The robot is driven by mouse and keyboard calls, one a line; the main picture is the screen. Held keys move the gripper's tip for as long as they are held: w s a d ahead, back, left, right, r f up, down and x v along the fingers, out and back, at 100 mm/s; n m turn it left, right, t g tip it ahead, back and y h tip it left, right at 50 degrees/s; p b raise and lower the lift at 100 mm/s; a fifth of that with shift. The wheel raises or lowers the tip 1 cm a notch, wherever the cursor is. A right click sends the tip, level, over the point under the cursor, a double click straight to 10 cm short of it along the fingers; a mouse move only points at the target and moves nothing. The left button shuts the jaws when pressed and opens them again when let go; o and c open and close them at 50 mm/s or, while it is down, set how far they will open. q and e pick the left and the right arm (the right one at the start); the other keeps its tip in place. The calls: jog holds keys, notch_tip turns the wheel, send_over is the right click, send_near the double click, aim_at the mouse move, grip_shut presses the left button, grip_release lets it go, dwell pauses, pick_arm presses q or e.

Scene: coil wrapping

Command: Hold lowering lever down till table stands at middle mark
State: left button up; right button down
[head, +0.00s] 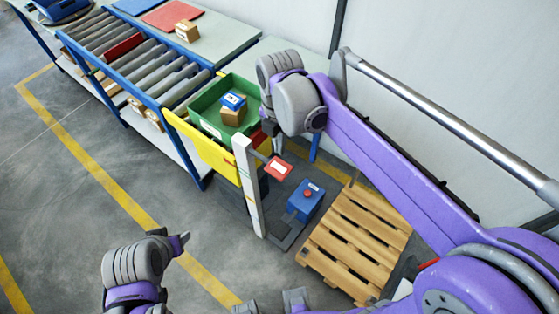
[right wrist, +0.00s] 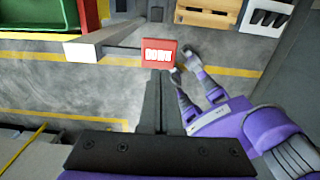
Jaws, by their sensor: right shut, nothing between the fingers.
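The red lever plate (head: 279,169) juts from the pale upright post (head: 249,190) beside the lift table. In the right wrist view the plate (right wrist: 159,52) carries white lettering that looks upside down. The yellow-sided lift table (head: 210,150) bears a green bin (head: 207,120); no middle mark can be made out. My right gripper (head: 269,128) is mostly hidden by its wrist in the head view. In the right wrist view its fingers (right wrist: 158,82) are shut and empty, appearing just below the plate; contact cannot be told. My left gripper (head: 180,243) is low at left, away from the lever, its opening unclear.
The bin holds a small carton with a blue box (head: 233,101) on top. A blue box with a red button (head: 306,202) and a wooden pallet (head: 355,240) stand right of the post. A roller conveyor (head: 140,65) runs behind left. The floor at left is clear.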

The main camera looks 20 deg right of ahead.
aim_at(280, 168)
pick_arm(q)
jog(key=shift+s+f, duration=0.1)
jog(key=shift+f, duration=0.15)
pick_arm(e)
notch_tip(280, 168, down, 8)
jog(key=shift+r, duration=0.15)
